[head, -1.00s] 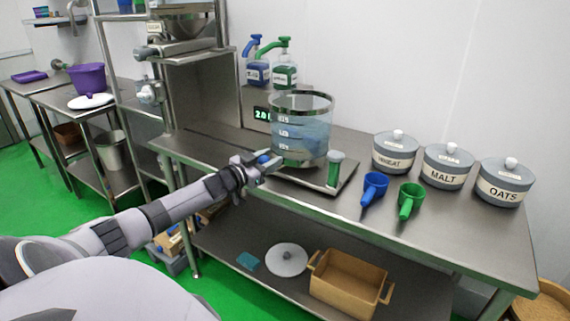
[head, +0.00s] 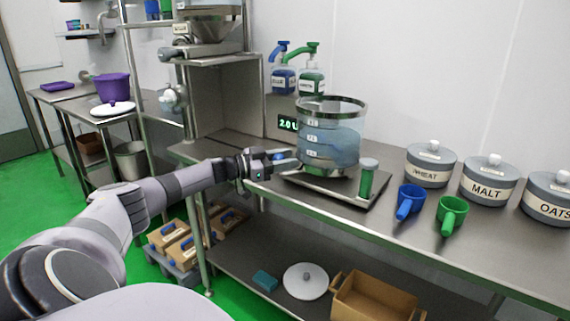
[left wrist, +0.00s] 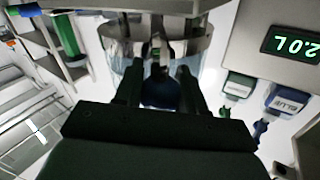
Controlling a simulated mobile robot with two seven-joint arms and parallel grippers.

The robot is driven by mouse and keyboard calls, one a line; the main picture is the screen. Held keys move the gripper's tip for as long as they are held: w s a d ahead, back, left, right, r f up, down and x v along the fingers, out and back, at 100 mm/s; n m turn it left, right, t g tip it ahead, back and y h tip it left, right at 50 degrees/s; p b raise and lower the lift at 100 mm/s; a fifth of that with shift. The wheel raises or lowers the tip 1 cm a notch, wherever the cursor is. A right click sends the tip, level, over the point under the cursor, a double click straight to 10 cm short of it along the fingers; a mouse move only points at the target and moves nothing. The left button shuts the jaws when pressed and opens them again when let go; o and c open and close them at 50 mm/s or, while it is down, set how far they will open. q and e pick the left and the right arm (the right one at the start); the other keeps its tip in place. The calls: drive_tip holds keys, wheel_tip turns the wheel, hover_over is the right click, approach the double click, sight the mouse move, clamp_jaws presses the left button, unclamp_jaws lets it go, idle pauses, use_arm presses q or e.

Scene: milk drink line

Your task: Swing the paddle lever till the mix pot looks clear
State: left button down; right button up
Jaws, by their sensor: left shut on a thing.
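The mix pot (head: 331,142) is a clear, marked cylinder with a metal rim, standing on a steel base on the table. Its liquid looks evenly pale blue, with no separate streaks that I can make out. My left gripper (head: 282,160) is at the pot's left front side, shut on a blue knob, which I take for the paddle lever's end. In the left wrist view the dark blue knob (left wrist: 160,94) sits between my two fingers, with the pot wall (left wrist: 118,42) just beyond. The rest of the lever is mostly hidden. My right gripper is not in view.
A green-bodied cylinder (head: 367,178) stands at the base's right corner. Blue (head: 409,200) and green (head: 451,214) scoops and lidded jars (head: 430,166) stand to the right. Pump bottles (head: 284,78) and a 2.0 L display (head: 287,123) are behind. A shelf rack stands left.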

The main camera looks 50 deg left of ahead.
use_arm(q)
drive_tip(key=shift+d+r, duration=0.1)
drive_tip(key=shift+r, duration=0.2)
drive_tip(key=c, duration=0.7)
unclamp_jaws()
drive_tip(key=shift+w+d, duration=0.1)
drive_tip(key=shift+f, duration=0.15)
drive_tip(key=shift+v, duration=3.6)
